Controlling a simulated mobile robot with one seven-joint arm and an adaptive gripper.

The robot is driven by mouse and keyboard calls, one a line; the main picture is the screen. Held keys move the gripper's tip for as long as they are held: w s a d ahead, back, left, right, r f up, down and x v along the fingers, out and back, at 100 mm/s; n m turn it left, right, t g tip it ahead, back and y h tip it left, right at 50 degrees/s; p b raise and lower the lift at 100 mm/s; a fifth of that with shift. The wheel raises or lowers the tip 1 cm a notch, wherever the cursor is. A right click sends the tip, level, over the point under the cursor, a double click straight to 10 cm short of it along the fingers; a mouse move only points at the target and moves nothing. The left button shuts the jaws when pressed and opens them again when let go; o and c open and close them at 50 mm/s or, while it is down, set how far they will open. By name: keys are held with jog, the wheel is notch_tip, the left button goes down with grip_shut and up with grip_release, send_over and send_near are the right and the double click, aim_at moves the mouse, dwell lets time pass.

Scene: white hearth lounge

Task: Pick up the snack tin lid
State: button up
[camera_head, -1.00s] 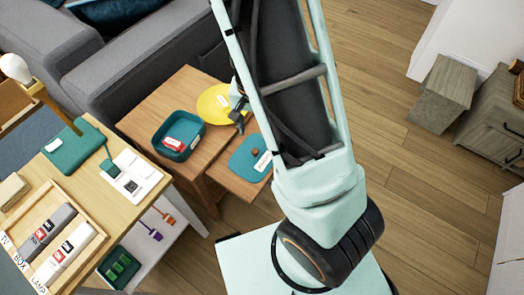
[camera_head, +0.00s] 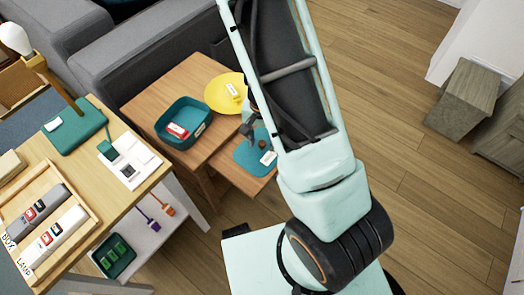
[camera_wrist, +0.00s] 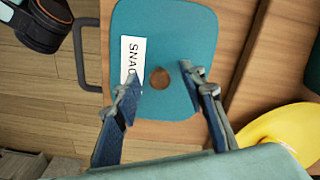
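The snack tin lid is a teal rounded slab with a brown round knob and a white label reading "SNAC". In the head view the lid (camera_head: 245,158) lies on a low wooden surface, partly hidden by my arm. In the wrist view the lid (camera_wrist: 185,30) fills the upper middle, its knob (camera_wrist: 160,78) between the fingertips. My gripper (camera_wrist: 160,76) is open and empty, its fingers apart on either side of the knob in the picture. In the head view my gripper (camera_head: 249,131) hangs over the lid. How far it is above the knob is hard to tell.
On the wooden side table (camera_head: 163,88) stand a teal open tin (camera_head: 165,122) holding a red packet (camera_head: 178,131), and a yellow disc (camera_head: 215,96) with a label. A dark handle (camera_wrist: 80,55) sits beside the lid's surface. Open wooden floor lies to the right.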

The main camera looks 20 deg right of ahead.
jog(key=shift+f, duration=0.75)
jog(key=shift+c, duration=0.5)
grip_shut()
jog(key=shift+r, duration=0.1)
jog(key=shift+r, duration=0.1)
